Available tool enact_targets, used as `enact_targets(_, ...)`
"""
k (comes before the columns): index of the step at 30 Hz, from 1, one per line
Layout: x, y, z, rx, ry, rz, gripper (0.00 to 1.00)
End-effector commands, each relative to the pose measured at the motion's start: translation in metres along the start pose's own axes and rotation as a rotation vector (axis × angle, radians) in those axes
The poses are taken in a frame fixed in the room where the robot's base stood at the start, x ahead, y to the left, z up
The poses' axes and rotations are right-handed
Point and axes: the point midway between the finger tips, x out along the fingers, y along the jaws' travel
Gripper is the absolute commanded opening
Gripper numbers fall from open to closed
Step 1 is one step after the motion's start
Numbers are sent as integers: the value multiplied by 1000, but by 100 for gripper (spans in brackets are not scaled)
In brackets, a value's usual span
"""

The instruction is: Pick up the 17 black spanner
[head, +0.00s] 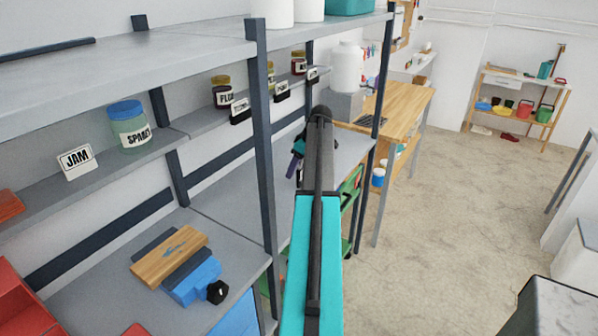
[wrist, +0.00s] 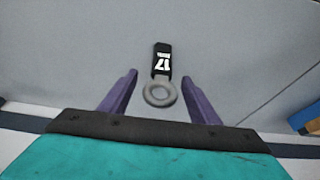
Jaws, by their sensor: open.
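The 17 black spanner (wrist: 162,62) shows in the wrist view, with a black part marked with a white 17 and a grey metal ring at its near end. It lies on a grey surface, and the ring sits between the purple fingers of my gripper (wrist: 161,90) in the picture. My gripper is open, and nothing is held. Whether the fingers are level with the ring or above it I cannot tell. In the head view my gripper (head: 298,160) is at the grey shelf behind the dark post, partly hidden by my arm. The spanner cannot be made out there.
A dark shelf post (head: 262,150) stands left of my arm and another post (head: 376,90) to its right. A wooden block and a blue vise (head: 192,284) are on the left lower shelf. Labelled jars (head: 128,125) stand above. The floor at right is open.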

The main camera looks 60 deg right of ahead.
Motion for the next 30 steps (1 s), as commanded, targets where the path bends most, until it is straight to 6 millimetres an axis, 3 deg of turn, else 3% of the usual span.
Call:
enact_targets(20, 7, 1, 1, 1, 0, 1, 56)
enact_targets(23, 7, 1, 1, 1, 0, 1, 44)
enact_targets(29, 7, 1, 1, 2, 0, 1, 11)
enact_targets(30, 7, 1, 1, 2, 0, 1, 10)
